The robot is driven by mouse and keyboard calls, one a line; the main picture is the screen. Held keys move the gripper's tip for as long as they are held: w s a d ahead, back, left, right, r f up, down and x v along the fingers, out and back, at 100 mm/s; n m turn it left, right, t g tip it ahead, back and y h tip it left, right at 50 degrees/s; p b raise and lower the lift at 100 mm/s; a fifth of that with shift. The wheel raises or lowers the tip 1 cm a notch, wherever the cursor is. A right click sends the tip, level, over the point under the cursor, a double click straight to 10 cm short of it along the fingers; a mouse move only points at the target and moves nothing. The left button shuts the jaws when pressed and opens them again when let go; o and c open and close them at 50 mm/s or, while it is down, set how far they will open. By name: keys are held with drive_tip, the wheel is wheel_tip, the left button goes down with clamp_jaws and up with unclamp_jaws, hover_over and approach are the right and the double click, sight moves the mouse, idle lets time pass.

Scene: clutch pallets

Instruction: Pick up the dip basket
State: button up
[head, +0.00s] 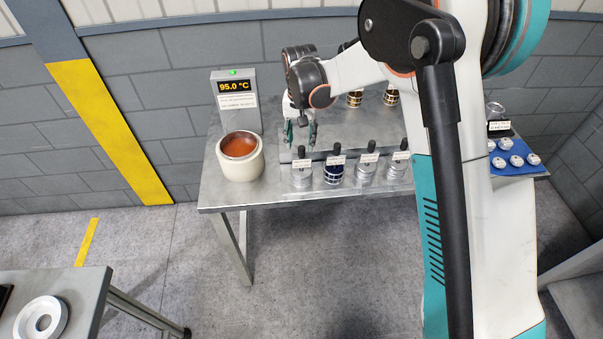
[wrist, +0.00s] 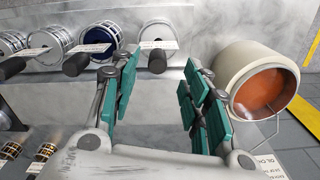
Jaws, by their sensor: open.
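My gripper (head: 301,133) is open and empty above the back table, with its teal fingers apart. In the wrist view its fingers (wrist: 160,78) point toward a silver cylinder (wrist: 158,32) with a black knob and a paper tag; they do not visibly touch it. In the head view this cylinder (head: 300,180) is the leftmost of the front row. A cream pot (head: 241,167) of orange-brown liquid stands left of the gripper.
Several tagged, knobbed cylinders line the table (head: 225,197), including a dark blue one (head: 334,174). A display (head: 236,92) reading 95.0 °C stands behind the pot. Black-and-gold cylinders (head: 355,99) stand behind. A blue tray (head: 512,171) with white parts is at right. My arm blocks part of the table.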

sight(301, 147)
wheel_tip(301, 147, down, 5)
drive_tip(key=shift+d+f+b, duration=0.1)
drive_tip(key=shift+d+b, duration=0.05)
drive_tip(key=shift+b, duration=0.15)
drive_tip(key=shift+c, duration=0.6)
clamp_jaws()
